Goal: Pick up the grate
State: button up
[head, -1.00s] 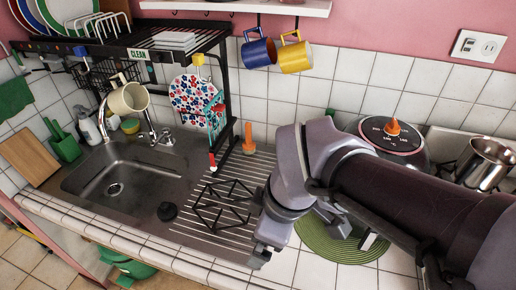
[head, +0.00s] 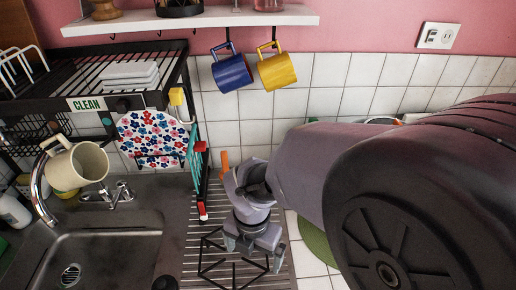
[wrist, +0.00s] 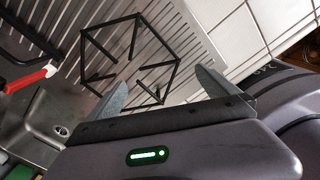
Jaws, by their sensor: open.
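The grate (head: 235,272) is a thin black metal frame with bars pointing inward. It lies flat on the ribbed metal drainboard (head: 190,262), right of the sink basin. In the wrist view the whole outline of the grate (wrist: 156,67) shows, beyond my fingertips. My gripper (head: 250,252) points down above the right part of the grate and hides some of it in the head view. In the wrist view my gripper (wrist: 160,88) is open, with nothing between its two grey fingers. It looks apart from the grate; the exact gap is hard to tell.
A black dish rack (head: 180,75) stands behind and left, its post beside the drainboard. A red-handled tool (wrist: 30,80) hangs near the grate. The sink basin (head: 105,255) is left. Blue (head: 232,73) and yellow (head: 277,70) mugs hang above.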

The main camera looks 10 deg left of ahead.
notch_tip(320, 180, down, 2)
jog(key=shift+f, duration=0.15)
jog(key=f+b, duration=0.2)
jog(key=f, duration=0.1)
jog(key=w+f+b, duration=0.1)
jog(key=f, duration=0.1)
jog(key=shift+d+f+b, duration=0.15)
jog(key=shift+d+b, duration=0.05)
jog(key=shift+b, duration=0.1)
jog(key=shift+s, duration=0.1)
jog(key=shift+r, duration=0.2)
jog(key=c, duration=1.8)
jog(key=shift+c, duration=0.2)
